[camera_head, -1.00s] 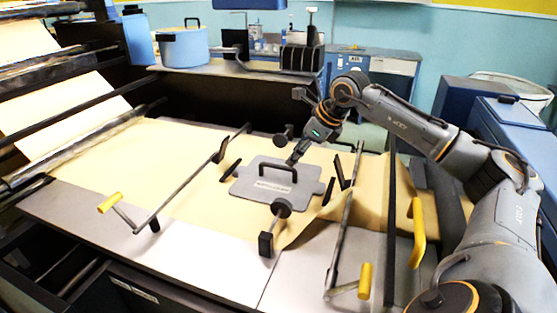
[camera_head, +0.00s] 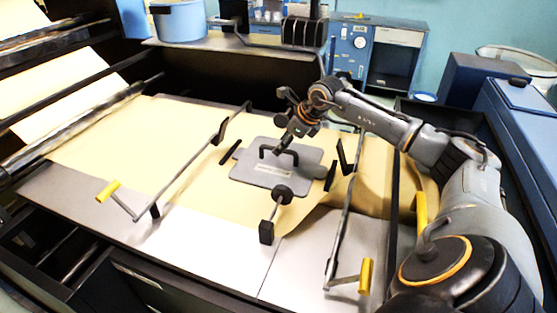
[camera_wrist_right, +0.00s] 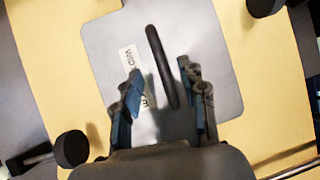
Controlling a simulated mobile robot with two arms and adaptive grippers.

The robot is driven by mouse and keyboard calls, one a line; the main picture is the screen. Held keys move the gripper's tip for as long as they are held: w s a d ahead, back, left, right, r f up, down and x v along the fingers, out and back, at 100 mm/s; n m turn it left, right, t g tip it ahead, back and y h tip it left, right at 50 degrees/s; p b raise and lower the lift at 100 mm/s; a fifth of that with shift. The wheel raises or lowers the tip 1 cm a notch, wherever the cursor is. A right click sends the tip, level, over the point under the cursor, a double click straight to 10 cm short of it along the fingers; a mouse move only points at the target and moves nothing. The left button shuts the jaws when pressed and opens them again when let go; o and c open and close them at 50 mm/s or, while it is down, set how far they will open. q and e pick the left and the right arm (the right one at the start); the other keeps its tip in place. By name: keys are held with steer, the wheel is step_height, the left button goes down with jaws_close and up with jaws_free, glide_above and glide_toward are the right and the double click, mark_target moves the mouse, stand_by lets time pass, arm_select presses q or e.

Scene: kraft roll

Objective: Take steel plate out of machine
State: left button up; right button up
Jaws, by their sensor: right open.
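The grey steel plate (camera_head: 262,176) lies flat on the kraft paper in the machine, with a dark loop handle (camera_head: 279,151) on top and a white label. In the right wrist view the plate (camera_wrist_right: 205,45) shows with its handle (camera_wrist_right: 163,65) upright in the picture. My right gripper (camera_head: 285,147) is at the handle from above. In the right wrist view its two blue-padded fingers (camera_wrist_right: 165,100) are open, with the lower part of the handle between them. Whether they touch the handle cannot be told. My left gripper is not in view.
Rods with yellow handles (camera_head: 108,191) cross the paper on both sides. A paper roll feed is at the left. A blue pot (camera_head: 180,22) stands at the back. Bare metal table (camera_head: 215,245) lies in front.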

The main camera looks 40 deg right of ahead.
steer(key=p+x, duration=0.2)
steer(key=x, duration=0.1)
steer(key=shift+w+d+f, duration=0.15)
steer(key=shift+f, duration=0.15)
steer(key=shift+w+f, duration=0.2)
steer(key=shift+f, duration=0.2)
steer(key=shift+s, duration=0.1)
steer(key=shift+c, duration=0.5)
steer(key=shift+r, duration=0.1)
jaws_close()
steer(key=shift+r, duration=0.15)
